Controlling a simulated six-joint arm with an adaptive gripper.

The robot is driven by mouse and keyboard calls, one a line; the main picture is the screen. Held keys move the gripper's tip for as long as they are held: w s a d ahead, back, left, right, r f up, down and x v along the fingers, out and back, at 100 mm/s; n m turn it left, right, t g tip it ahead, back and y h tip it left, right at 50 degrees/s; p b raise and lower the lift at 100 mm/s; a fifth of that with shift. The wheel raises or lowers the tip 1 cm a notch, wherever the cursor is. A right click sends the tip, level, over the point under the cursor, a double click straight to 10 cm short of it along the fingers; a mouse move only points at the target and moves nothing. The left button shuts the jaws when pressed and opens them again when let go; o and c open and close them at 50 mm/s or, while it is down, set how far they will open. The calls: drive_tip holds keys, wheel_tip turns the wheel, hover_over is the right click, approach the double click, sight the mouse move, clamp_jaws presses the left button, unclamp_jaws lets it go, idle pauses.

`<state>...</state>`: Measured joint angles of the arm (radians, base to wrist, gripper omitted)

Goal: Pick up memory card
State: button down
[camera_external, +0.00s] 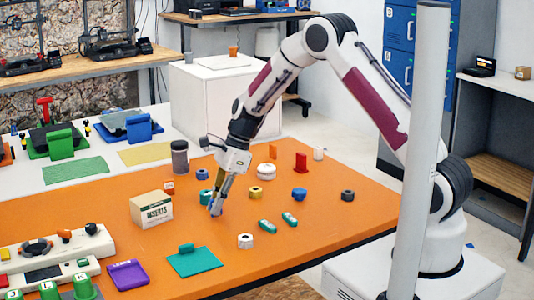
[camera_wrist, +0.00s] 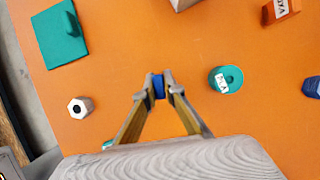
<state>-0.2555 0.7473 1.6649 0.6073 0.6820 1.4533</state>
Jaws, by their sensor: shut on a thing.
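A small blue piece, which looks like the memory card (camera_wrist: 158,87), sits between my fingertips in the wrist view. My gripper (camera_wrist: 158,88) is shut on it from both sides, pointing down. In the external view my gripper (camera_external: 215,209) is low over the orange table, right of a small cardboard box. A bit of blue shows at the fingertips there. The fingers cover much of the piece, and I cannot tell whether it touches the table.
The cardboard box (camera_external: 152,209) stands left of my gripper on the orange table (camera_external: 330,222). A white nut (camera_external: 245,241) and teal plate (camera_external: 194,262) lie in front.

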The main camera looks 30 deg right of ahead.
wheel_tip(320, 180, up, 9)
drive_tip(key=shift+r, duration=0.1)
idle(0.4)
idle(0.5)
drive_tip(key=w+a+r+m, duration=0.1)
drive_tip(key=w+a+r, duration=0.1)
drive_tip(key=a, duration=0.6)
drive_tip(key=w+a+r+m+t, duration=0.1)
drive_tip(key=w+a+r+m, duration=0.1)
drive_tip(key=a, duration=0.6)
drive_tip(key=shift+w+r, duration=0.5)
drive_tip(key=shift+r, duration=0.1)
drive_tip(key=shift+f, duration=1.35)
